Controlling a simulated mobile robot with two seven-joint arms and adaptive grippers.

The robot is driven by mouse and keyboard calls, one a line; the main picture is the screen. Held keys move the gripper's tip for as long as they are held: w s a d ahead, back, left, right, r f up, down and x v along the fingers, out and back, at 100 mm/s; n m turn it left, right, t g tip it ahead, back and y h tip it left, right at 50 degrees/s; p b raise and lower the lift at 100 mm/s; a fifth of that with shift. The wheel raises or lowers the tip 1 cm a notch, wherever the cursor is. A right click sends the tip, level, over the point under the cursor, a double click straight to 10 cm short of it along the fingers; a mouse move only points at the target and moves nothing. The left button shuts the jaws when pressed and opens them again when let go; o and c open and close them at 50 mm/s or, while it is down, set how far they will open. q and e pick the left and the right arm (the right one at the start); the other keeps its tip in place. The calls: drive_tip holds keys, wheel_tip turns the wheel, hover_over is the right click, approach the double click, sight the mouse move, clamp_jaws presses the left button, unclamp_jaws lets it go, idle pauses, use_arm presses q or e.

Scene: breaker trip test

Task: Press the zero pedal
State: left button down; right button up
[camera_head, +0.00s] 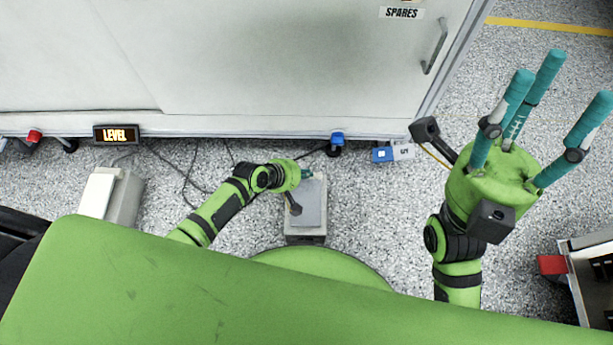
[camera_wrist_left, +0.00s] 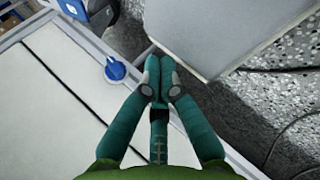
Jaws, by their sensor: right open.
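A grey foot pedal (camera_head: 309,208) with a flat plate stands on the floor in front of the cabinet, in the middle of the head view. A second pale pedal box (camera_head: 99,192) stands on the floor at the left. I read no label on either, so I cannot tell which is the zero pedal. My left gripper (camera_head: 307,174) is over the far end of the middle pedal. Its fingers (camera_wrist_left: 158,70) are together and empty in the left wrist view, close to a grey slab; contact is unclear. My right gripper (camera_head: 550,90) is open and empty, raised at the right.
A white cabinet (camera_head: 270,65) marked SPARES runs along the back, with a blue caster (camera_head: 337,139) beneath. Cables (camera_head: 186,172) lie between the pedals. A blue-and-white box (camera_head: 383,154) and a drawer unit (camera_head: 580,262) are right.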

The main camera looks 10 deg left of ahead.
use_arm(q)
drive_tip(key=shift+s+d+f+b, duration=0.1)
drive_tip(key=shift+s+f+b, duration=0.2)
drive_tip(key=shift+f, duration=0.3)
drive_tip(key=shift+s+f+b, duration=0.2)
drive_tip(key=shift+f+b, duration=0.1)
drive_tip(key=shift+f, duration=0.25)
idle(0.4)
idle(0.5)
drive_tip(key=shift+s+r+p, duration=0.25)
drive_tip(key=shift+r+p, duration=0.8)
drive_tip(key=shift+p, duration=0.35)
drive_tip(key=r+p, duration=0.2)
drive_tip(key=w+r+p, duration=0.1)
drive_tip(key=r+p, duration=0.2)
drive_tip(key=shift+w+r, duration=0.1)
drive_tip(key=shift+r, duration=0.15)
drive_tip(key=shift+a, duration=0.2)
